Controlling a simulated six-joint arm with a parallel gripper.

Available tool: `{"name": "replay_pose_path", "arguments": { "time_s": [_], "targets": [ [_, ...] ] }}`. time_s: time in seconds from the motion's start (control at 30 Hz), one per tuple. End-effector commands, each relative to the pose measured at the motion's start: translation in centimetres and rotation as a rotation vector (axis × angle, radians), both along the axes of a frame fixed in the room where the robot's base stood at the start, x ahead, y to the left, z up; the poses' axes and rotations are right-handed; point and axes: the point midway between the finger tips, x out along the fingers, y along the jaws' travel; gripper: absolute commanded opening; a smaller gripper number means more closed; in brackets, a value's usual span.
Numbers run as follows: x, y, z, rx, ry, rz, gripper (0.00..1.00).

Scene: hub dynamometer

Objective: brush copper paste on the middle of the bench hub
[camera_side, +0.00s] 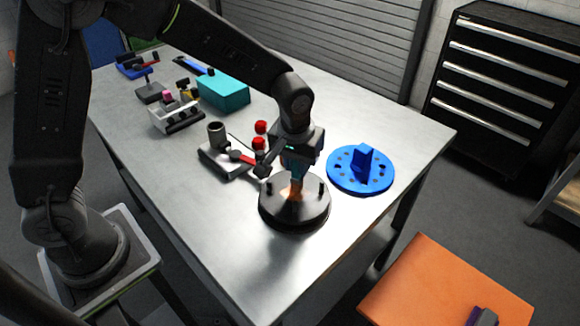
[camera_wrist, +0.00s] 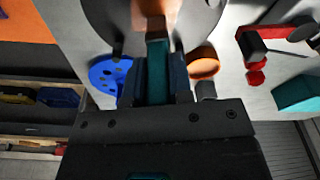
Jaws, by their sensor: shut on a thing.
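The bench hub (camera_side: 278,213) is a dark round disc with upright studs, near the front of the steel bench in the side view. In the wrist view it fills the top (camera_wrist: 105,18). My gripper (camera_side: 294,166) is above it, shut on a teal-handled brush (camera_wrist: 157,58) that points down. The brush's copper-coloured end (camera_side: 295,190) is at the middle of the hub, between the studs. I cannot tell whether it touches the face, or how much of the copper colour there is paste. In the wrist view an orange-rimmed round pot (camera_wrist: 203,63) stands beside the hub.
A blue disc with holes (camera_side: 346,178) lies right of the hub. A tool holder with a grey cup (camera_side: 217,137) and red knobs (camera_side: 260,127) stand close on the left. A teal box (camera_side: 223,92) is farther back. The bench's front left is clear.

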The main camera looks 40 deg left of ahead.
Motion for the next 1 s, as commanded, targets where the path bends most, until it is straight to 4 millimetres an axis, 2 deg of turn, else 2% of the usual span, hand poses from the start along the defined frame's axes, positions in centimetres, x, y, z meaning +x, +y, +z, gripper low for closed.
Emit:
{"name": "replay_pose_path", "arguments": {
  "time_s": [0.23, 0.37, 1.0],
  "targets": [
    [2.3, 0.0, -0.1, 0.000, 0.000, 0.000, 0.00],
    [2.2, -1.3, 0.0, 0.000, 0.000, -0.004, 0.00],
    [-3.8, -1.1, 0.0, 0.000, 0.001, -0.002, 0.00]
  ]
}}
